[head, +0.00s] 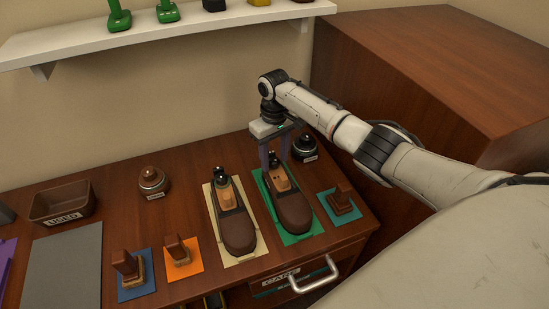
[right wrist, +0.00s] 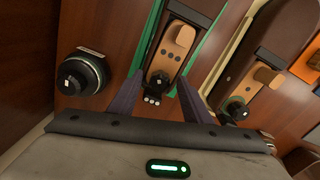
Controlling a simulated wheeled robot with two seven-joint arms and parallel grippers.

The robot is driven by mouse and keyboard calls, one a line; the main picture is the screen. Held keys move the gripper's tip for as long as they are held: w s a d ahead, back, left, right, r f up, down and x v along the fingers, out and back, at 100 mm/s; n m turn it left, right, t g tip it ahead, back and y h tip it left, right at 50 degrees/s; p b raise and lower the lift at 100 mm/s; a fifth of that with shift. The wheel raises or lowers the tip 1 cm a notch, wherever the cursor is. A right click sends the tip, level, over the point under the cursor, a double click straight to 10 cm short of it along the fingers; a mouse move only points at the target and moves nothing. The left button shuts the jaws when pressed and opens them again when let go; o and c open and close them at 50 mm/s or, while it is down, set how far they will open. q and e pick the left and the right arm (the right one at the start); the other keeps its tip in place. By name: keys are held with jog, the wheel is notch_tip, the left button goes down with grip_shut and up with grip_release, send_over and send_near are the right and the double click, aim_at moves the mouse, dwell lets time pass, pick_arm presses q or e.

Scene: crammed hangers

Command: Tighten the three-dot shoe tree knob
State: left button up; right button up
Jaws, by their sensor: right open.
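A brown shoe (head: 294,212) with a tan shoe tree (right wrist: 176,47) lies on a green mat (head: 298,238). My right gripper (head: 274,162) is open above this shoe's heel. In the right wrist view its two fingers (right wrist: 161,77) are on either side of the knob, with gaps visible. A second shoe (head: 238,230) lies on a cream mat to the left; its knob (right wrist: 235,107) also shows. My left gripper is not in view.
A round black-topped container (head: 305,148) stands close right of the gripper; a brown-topped one (head: 152,182) is farther left. Brushes stand on teal (head: 339,203), orange (head: 181,258) and blue mats. A bin (head: 62,204) is at left. A shelf is above; a tall cabinet is right.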

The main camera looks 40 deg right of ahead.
jog(key=c, duration=1)
jog(key=shift+a+r+m+p, duration=0.1)
jog(key=shift+r+m+p, duration=0.35)
jog(key=shift+p, duration=0.8)
jog(key=shift+c, duration=0.2)
jog(key=shift+f+m+p, duration=0.15)
jog(key=shift+m+p, duration=0.7)
jog(key=shift+p, duration=0.1)
jog(key=shift+m+p, duration=0.6)
jog(key=shift+m, duration=0.1)
jog(key=shift+f+m+p, duration=0.2)
jog(key=shift+m+p, duration=0.6)
jog(key=shift+m, duration=0.6)
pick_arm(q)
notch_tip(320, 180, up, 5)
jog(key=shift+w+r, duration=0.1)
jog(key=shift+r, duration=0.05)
